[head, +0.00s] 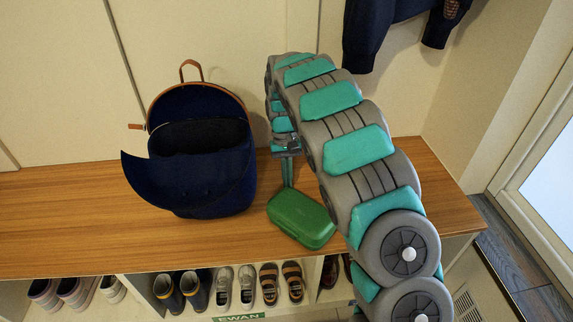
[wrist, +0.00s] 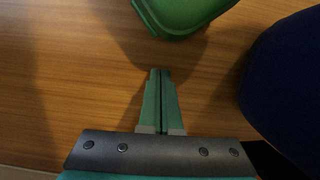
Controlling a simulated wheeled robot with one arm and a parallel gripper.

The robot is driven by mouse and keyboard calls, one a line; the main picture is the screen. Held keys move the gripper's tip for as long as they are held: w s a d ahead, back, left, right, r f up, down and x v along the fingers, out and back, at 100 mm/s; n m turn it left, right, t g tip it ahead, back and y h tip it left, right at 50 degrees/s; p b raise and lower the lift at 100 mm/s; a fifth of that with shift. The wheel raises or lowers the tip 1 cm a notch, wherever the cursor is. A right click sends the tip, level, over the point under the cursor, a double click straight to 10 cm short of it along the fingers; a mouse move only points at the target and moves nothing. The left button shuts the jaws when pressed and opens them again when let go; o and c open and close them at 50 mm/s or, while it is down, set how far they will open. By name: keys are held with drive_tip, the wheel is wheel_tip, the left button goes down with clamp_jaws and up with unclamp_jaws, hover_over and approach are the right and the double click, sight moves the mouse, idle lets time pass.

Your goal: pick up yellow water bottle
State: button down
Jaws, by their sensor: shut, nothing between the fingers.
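I see no yellow water bottle in either view. The green box (head: 301,219) lies closed on the bench. Part of the bench behind my arm is hidden.
The wooden bench top (head: 60,215) is clear to the left of the backpack. Cubbies below hold several pairs of shoes, including dark boots (head: 190,289) and brown sandals (head: 292,281). A dark jacket (head: 385,35) hangs above the bench's right end. A wall stands behind.

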sight(294, 201)
drive_tip(key=shift+s+d+r, duration=0.1)
drive_tip(key=shift+s, duration=0.85)
drive_tip(key=shift+s+d+r, duration=0.1)
drive_tip(key=shift+s, duration=0.85)
drive_tip(key=shift+f, duration=0.1)
drive_tip(key=shift+s, duration=0.1)
drive_tip(key=shift+s+d+b, duration=0.15)
drive_tip(key=shift+s+b, duration=0.2)
drive_tip(key=shift+s, duration=1.45)
drive_tip(key=shift+s+d+b, duration=0.1)
drive_tip(key=shift+s+b, duration=0.25)
drive_tip(key=shift+s, duration=1.4)
drive_tip(key=shift+w, duration=0.1)
